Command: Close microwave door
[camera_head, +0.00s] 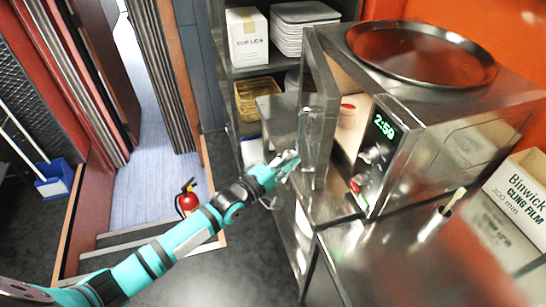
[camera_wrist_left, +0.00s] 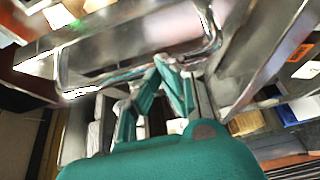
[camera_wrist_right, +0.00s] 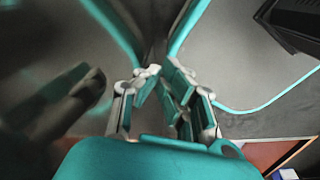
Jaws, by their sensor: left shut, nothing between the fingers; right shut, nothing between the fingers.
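The steel microwave (camera_head: 440,150) stands on the counter at the right in the head view, its clock lit green. Its door (camera_head: 319,85) is open and stands out from the left side of the front, with a metal handle (camera_head: 306,138) on it. My left gripper (camera_head: 290,160) is shut and empty just left of the handle. In the left wrist view, its fingertips (camera_wrist_left: 170,62) are close to the handle bar (camera_wrist_left: 135,78); I cannot tell if they touch. My right gripper (camera_wrist_right: 163,75) shows only in the right wrist view, shut and empty.
A red-lidded container (camera_head: 347,112) sits inside the microwave. A round steel tray (camera_head: 420,53) lies on top. A cling film box (camera_head: 520,195) and a metal cup (camera_head: 434,224) stand on the counter (camera_head: 375,270). Shelves are behind the door; a fire extinguisher (camera_head: 187,200) is on the left.

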